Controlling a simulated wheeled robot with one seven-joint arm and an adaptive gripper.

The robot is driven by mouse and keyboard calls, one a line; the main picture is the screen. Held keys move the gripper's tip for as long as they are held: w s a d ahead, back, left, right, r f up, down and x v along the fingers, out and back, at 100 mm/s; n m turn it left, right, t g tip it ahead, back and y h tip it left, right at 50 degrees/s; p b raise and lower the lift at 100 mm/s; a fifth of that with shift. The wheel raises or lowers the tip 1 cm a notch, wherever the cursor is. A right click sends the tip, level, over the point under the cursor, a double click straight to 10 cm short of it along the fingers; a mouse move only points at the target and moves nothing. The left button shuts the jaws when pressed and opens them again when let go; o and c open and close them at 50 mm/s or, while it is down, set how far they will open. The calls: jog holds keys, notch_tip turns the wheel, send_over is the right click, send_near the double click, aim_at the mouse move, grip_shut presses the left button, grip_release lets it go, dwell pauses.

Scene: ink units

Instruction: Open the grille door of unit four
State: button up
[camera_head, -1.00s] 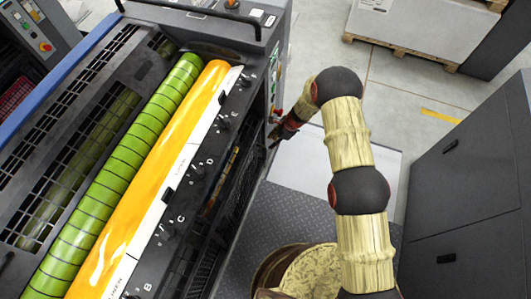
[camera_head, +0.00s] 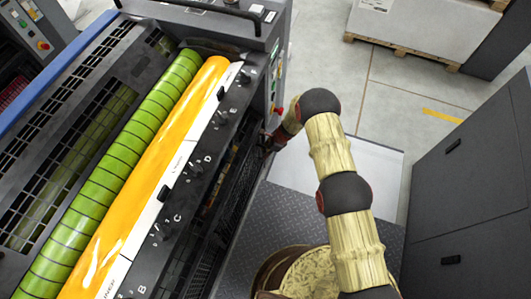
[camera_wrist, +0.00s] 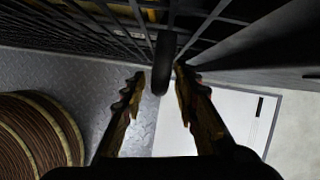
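The grille door (camera_head: 235,195) is a dark barred panel on the side of the ink unit, below the lettered strip. In the wrist view its bars (camera_wrist: 100,30) fill the top. A dark rounded handle (camera_wrist: 163,62) stands out from the bars. My gripper (camera_wrist: 155,82) is open, its two fingers on either side of the handle. The right finger is close to the handle; a gap shows on the left. In the head view my gripper (camera_head: 267,142) is at the door's far end, small and partly hidden by my wrist.
A yellow roller (camera_head: 150,170) and a green roller (camera_head: 110,180) lie on top of the unit. Dark cabinets (camera_head: 465,185) stand at the right.

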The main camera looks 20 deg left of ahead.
jog(key=c, duration=0.8)
dwell(0.5)
